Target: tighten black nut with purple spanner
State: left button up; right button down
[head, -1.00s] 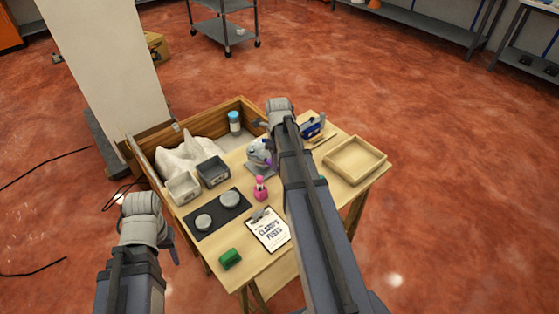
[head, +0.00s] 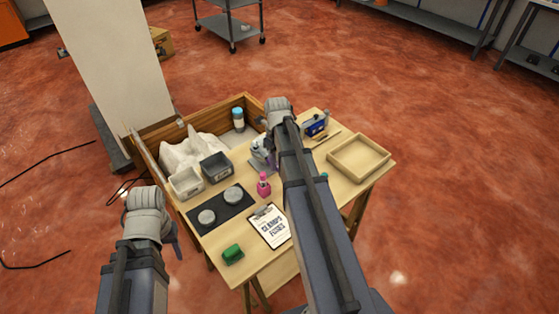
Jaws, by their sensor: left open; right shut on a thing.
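My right gripper (head: 264,122) is over the back of the wooden table, mostly hidden by its own wrist and forearm. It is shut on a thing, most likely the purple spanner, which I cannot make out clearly. A grey device (head: 262,157) stands on the table just below and left of this wrist, partly covered by my arm. The black nut cannot be made out; it may be hidden behind the arm or too small. My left gripper (head: 177,238) is open and empty, off the table's left front side.
On the table (head: 296,262) are a pink bottle (head: 264,186), a dark mat (head: 222,221) with two grey discs, a clipboard (head: 270,228), a green block (head: 233,254), two small bins (head: 216,168), a blue item (head: 316,127) and an empty wooden tray (head: 359,158).

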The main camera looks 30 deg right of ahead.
jog(key=shift+s+a+m, duration=0.1)
jog(key=shift+a+m, duration=0.2)
jog(key=shift+a, duration=0.1)
jog(key=shift+d, duration=0.25)
dwell(0.6)
jog(key=shift+r, duration=0.15)
jog(key=shift+r+p, duration=1.95)
jog(key=shift+p, duration=0.1)
